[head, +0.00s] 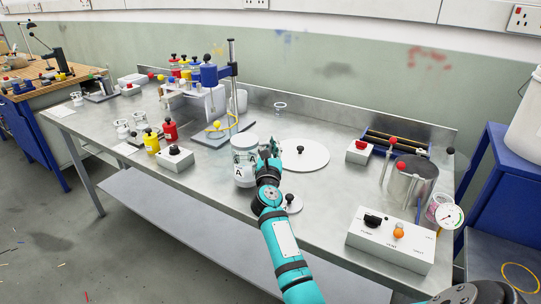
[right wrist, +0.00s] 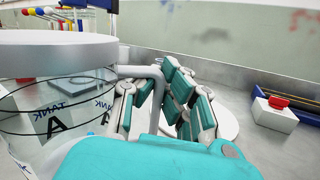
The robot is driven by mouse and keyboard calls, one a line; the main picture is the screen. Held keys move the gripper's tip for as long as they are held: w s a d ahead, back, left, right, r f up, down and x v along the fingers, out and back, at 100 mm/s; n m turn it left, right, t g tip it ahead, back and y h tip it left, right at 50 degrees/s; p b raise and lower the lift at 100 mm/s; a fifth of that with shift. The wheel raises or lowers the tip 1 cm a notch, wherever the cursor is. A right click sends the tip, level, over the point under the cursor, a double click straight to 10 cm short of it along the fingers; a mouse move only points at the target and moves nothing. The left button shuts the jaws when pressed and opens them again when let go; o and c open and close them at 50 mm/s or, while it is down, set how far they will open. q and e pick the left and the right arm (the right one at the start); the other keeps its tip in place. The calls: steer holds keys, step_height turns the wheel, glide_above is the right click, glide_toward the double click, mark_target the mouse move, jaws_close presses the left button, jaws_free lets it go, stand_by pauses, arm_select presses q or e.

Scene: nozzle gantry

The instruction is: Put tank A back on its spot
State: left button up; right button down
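Tank A (head: 243,173) is a clear jar with a white lid and a black letter A, near the middle of the bench in the head view. In the right wrist view, tank A (right wrist: 55,118) fills the left side, with its label reading mirrored and a grey handle (right wrist: 154,104) sticking out. My right gripper (head: 268,148) is at the right side of the tank. Its fingers (right wrist: 158,100) are on both sides of the handle and look closed on it. I cannot tell whether the tank touches the bench. No marked spot can be made out. My left gripper is not in view.
A white disc (head: 312,158) with a black knob lies right of the tank. A gantry (head: 232,80) stands behind left. A metal pot (head: 408,186) and control box (head: 390,243) are right.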

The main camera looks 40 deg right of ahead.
steer(key=shift+f, duration=0.9)
steer(key=shift+f+b, duration=0.15)
steer(key=shift+b, duration=0.2)
steer(key=c, duration=1.5)
jaws_free()
steer(key=shift+a+r+p, duration=0.1)
steer(key=shift+r+p, duration=0.1)
steer(key=shift+p, duration=0.1)
steer(key=v, duration=1.1)
steer(key=shift+s+a+f+b, duration=0.15)
steer(key=shift+s+f+b, duration=0.05)
steer(key=shift+b, duration=0.1)
steer(key=shift+s+a, duration=0.15)
steer(key=shift+s, duration=0.1)
